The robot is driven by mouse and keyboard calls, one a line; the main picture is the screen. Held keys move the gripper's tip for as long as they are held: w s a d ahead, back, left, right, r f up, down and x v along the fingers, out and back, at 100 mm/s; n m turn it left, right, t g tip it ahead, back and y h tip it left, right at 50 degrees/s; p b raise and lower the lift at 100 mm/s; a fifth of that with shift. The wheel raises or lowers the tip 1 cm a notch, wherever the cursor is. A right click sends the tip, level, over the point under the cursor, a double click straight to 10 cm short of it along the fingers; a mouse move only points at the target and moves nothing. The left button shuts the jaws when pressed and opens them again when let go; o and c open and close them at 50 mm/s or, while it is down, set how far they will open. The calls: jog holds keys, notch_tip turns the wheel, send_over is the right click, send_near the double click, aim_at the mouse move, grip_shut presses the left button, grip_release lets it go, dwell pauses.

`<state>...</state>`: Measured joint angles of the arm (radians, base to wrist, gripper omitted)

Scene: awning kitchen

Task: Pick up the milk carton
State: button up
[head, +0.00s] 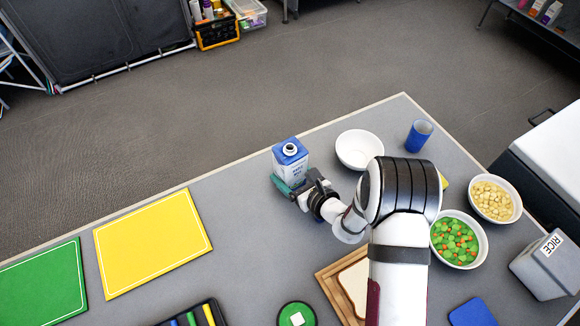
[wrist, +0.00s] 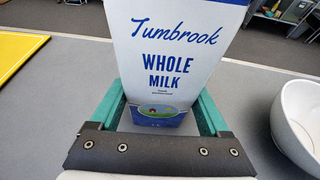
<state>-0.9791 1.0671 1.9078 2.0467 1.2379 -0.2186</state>
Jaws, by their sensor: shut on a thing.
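The milk carton (head: 290,162) is white and blue with a round cap on top. It stands upright near the far edge of the table. In the wrist view the carton (wrist: 167,62) fills the middle, and its label reads "Tumbrook Whole Milk". My gripper (head: 291,185) has green fingers, which reach along both sides of the carton's lower part. The wrist view shows my gripper (wrist: 163,112) shut on the carton. I cannot tell whether the carton's base touches the table.
A white bowl (head: 359,149) stands just right of the carton, with a blue cup (head: 418,135) beyond it. Yellow (head: 153,242) and green (head: 42,286) boards lie at left. Filled bowls (head: 458,240) stand at right. The table between the carton and the yellow board is clear.

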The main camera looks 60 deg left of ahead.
aim_at(291, 164)
jog(key=shift+c, duration=0.8)
jog(key=shift+r, duration=0.8)
notch_tip(291, 164, up, 3)
jog(key=shift+f, duration=0.1)
jog(key=w+d+r, duration=0.6)
jog(key=w+d, duration=0.1)
jog(key=d, duration=0.2)
jog(key=shift+w+r, duration=0.25)
jog(key=shift+r, duration=0.1)
dwell(1.4)
